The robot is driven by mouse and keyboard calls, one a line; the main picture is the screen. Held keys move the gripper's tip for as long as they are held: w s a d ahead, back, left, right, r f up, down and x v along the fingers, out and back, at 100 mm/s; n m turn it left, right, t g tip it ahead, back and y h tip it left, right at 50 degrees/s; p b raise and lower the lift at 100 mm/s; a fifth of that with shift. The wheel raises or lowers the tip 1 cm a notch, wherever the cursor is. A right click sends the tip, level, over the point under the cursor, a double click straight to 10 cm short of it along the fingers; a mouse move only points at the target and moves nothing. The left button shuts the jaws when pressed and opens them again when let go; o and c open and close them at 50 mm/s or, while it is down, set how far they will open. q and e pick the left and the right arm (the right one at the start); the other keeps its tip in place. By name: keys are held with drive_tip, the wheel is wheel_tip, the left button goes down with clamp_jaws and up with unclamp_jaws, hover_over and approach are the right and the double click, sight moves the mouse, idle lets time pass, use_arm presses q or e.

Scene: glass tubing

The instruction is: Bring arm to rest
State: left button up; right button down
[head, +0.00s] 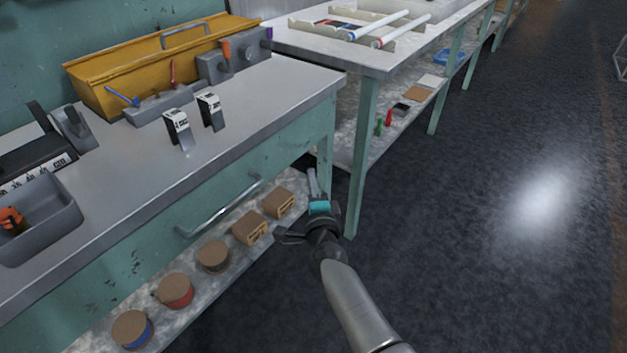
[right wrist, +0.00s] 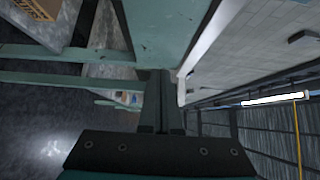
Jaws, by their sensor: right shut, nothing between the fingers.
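My right arm comes in from the bottom of the head view. Its gripper (head: 313,184) is beside the front right corner of the near workbench (head: 290,88), below the level of its top and in front of its legs. The fingers are shut together and hold nothing. In the right wrist view the closed fingers (right wrist: 161,100) point ahead toward green bench parts. My left gripper is in neither view.
A second bench (head: 375,62) with glass tubes stands behind. A yellow toolbox (head: 150,60) and a grey tray (head: 40,225) stand on the near bench. Spools (head: 175,290) and cardboard boxes (head: 250,228) sit on its lower shelf. The floor (head: 480,250) at right is clear.

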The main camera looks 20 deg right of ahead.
drive_tip(key=s+f+n+g+y+p, duration=0.2)
drive_tip(key=s+f+n+g, duration=0.3)
drive_tip(key=s+f, duration=0.55)
drive_tip(key=s+f+n+g+y+p, duration=0.1)
drive_tip(key=s+f+n+g, duration=0.1)
drive_tip(key=s+f+n, duration=0.85)
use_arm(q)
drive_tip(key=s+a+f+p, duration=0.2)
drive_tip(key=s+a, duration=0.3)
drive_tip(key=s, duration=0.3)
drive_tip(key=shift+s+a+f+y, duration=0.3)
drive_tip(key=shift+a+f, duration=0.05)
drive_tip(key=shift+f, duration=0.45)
use_arm(e)
drive_tip(key=s+d+f+n+g, duration=0.2)
drive_tip(key=s+d+f, duration=0.1)
drive_tip(key=s, duration=0.5)
drive_tip(key=s+d+f+n+g+h, duration=0.1)
drive_tip(key=s+d+f+n+g, duration=0.1)
drive_tip(key=s+f, duration=0.4)
drive_tip(key=s+d+f+n+g, duration=0.2)
drive_tip(key=s+d+f+g, duration=0.2)
drive_tip(key=s, duration=0.7)
drive_tip(key=shift+s+f, duration=0.35)
drive_tip(key=shift+f, duration=0.05)
